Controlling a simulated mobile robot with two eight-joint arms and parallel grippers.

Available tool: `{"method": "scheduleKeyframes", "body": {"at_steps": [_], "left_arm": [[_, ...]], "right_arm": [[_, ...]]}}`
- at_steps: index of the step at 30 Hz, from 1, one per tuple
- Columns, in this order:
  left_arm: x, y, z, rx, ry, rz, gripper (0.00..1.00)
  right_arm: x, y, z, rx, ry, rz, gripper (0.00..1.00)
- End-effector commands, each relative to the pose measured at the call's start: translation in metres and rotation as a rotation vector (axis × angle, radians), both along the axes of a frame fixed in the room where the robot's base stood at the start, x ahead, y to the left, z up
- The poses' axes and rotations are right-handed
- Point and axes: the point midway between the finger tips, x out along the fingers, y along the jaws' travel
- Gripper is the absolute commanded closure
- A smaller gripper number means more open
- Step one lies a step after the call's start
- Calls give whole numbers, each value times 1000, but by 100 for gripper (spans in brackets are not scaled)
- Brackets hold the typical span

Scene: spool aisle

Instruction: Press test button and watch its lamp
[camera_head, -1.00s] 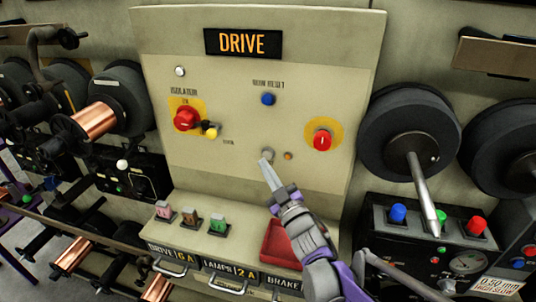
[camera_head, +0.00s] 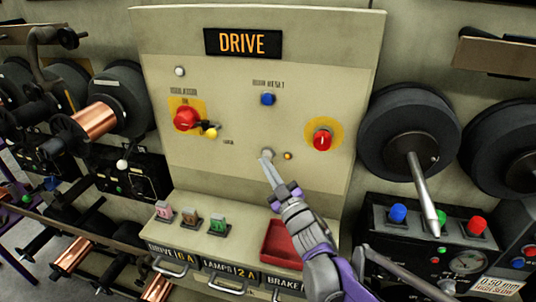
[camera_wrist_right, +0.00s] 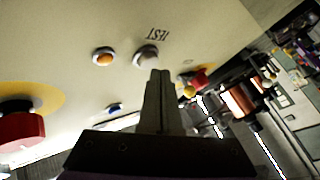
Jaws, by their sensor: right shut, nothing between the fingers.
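The grey test button (camera_head: 267,154) is on the lower part of the upright DRIVE panel. The small amber lamp (camera_head: 288,156) is just to its right and looks bright orange. In the right wrist view, the button (camera_wrist_right: 147,55) sits under an upside-down TEST label, beside the orange lamp (camera_wrist_right: 104,56). My right gripper (camera_head: 266,160) is shut and empty, its tips at the button's lower edge in the picture. The wrist view shows the shut fingers (camera_wrist_right: 160,76) just short of or against the button; contact cannot be told. My left gripper is out of view.
A red knob on yellow (camera_head: 322,140), a blue button (camera_head: 267,99) and a red isolator knob (camera_head: 186,118) share the panel. Below are several coloured fuses (camera_head: 190,220) and a red tray (camera_head: 279,240). Spools (camera_head: 409,131) stand at both sides.

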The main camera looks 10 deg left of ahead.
Motion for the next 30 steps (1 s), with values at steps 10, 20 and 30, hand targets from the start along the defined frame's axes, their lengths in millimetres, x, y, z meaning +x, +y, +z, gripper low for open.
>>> {"method": "scheduleKeyframes", "body": {"at_steps": [10,20,30], "left_arm": [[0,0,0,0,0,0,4],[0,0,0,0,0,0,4],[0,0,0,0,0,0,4]], "right_arm": [[5,0,0,0,0,0,100],[9,0,0,0,0,0,100],[5,0,0,0,0,0,100]]}}
